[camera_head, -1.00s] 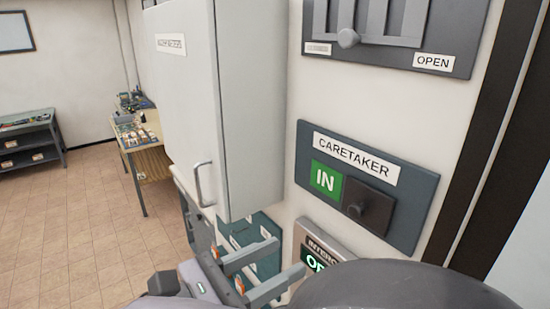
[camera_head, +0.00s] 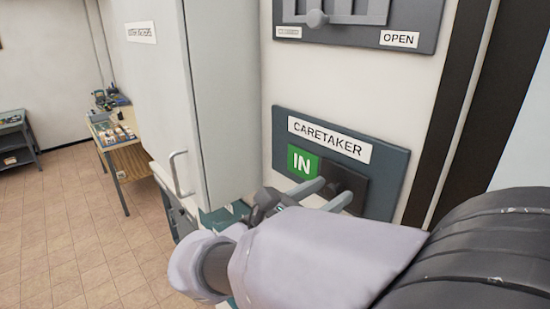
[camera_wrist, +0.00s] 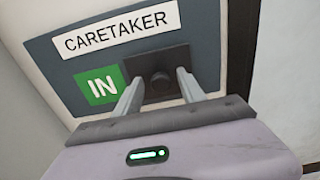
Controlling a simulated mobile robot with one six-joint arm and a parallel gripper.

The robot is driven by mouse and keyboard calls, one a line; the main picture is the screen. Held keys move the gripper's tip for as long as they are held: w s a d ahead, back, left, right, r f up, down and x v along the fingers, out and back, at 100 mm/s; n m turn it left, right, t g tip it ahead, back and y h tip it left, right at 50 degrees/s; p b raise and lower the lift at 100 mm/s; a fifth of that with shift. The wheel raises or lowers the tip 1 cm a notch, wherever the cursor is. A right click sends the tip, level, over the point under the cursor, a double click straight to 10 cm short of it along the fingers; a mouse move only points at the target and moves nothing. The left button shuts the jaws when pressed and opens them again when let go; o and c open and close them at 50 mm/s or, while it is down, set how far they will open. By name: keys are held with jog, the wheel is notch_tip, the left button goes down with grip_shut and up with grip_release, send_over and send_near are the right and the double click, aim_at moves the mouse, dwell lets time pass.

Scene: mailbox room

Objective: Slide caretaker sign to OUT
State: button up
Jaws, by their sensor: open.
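The caretaker sign (camera_head: 384,161) is a dark blue-grey plate on the wall with a white CARETAKER label (camera_head: 331,139). Its green IN field (camera_head: 301,161) shows on the left, and a dark slider cover sits to the right of it. In the wrist view the dark slider (camera_wrist: 153,65) has a round knob (camera_wrist: 161,82) at its middle. My gripper (camera_head: 331,191) is open in front of the slider. In the wrist view its fingers (camera_wrist: 158,85) stand one on each side of the knob; I cannot tell whether they touch it. In the head view the knob is hidden.
A grey panel (camera_head: 424,17) with a lever knob and an OPEN label is above the sign. A white cabinet (camera_head: 222,95) with a handle juts out at the left. A dark door frame (camera_head: 453,115) is at the right. A workbench (camera_head: 128,160) stands far left.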

grip_shut()
dwell(1.4)
